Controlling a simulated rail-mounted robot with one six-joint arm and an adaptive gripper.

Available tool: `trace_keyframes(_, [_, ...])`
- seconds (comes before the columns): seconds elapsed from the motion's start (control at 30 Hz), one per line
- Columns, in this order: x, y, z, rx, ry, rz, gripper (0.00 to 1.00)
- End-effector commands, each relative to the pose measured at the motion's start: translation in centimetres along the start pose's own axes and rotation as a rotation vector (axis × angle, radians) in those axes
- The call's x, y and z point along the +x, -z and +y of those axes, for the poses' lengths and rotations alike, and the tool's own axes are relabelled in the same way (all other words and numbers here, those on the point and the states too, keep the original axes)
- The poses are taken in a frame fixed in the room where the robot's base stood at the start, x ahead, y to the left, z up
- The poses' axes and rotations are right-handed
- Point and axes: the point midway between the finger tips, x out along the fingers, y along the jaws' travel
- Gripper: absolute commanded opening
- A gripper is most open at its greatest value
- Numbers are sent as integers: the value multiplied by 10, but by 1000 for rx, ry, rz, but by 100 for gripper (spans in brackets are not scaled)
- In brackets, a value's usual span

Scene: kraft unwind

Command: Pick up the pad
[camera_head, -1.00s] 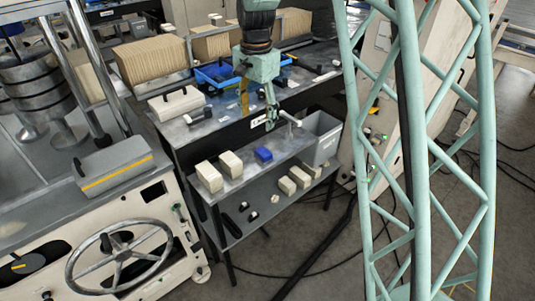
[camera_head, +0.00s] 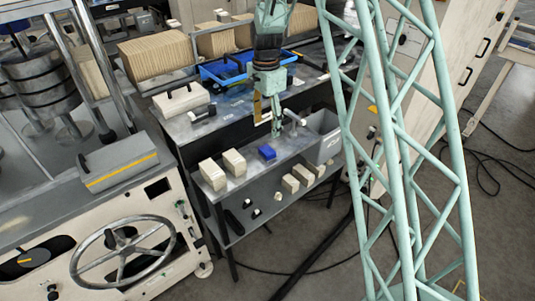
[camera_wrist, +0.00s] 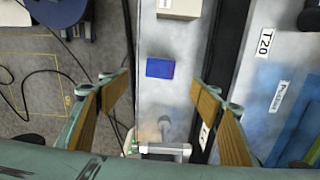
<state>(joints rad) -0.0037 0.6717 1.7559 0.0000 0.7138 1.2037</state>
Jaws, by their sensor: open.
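A small blue block, which I take to be the pad (camera_head: 267,152), lies on the upper grey shelf, between cream blocks and a grey bin. It also shows as a blue rectangle near the middle of the wrist view (camera_wrist: 160,68). My gripper (camera_head: 275,133) points down just behind and above it in the head view. In the wrist view my gripper (camera_wrist: 157,95) has its wood-coloured finger pads wide apart with nothing between them. The blue pad lies ahead of the fingertips in that view, not touched by them.
Cream blocks (camera_head: 234,162) stand left of the pad on the shelf. A grey bin (camera_head: 328,146) is at the shelf's right end. A metal-ended handle (camera_wrist: 165,148) is close to the gripper. A blue tray (camera_head: 222,72) sits on the bench behind.

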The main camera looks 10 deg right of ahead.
Motion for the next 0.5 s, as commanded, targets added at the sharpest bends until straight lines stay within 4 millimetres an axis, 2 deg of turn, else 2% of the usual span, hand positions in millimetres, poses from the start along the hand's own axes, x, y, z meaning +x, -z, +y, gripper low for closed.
trace_keyframes(0.27, [6, 0, 0, 0, -1, -1, 58])
trace_keyframes(0.5, [31, 0, 1, -1, -3, -1, 58])
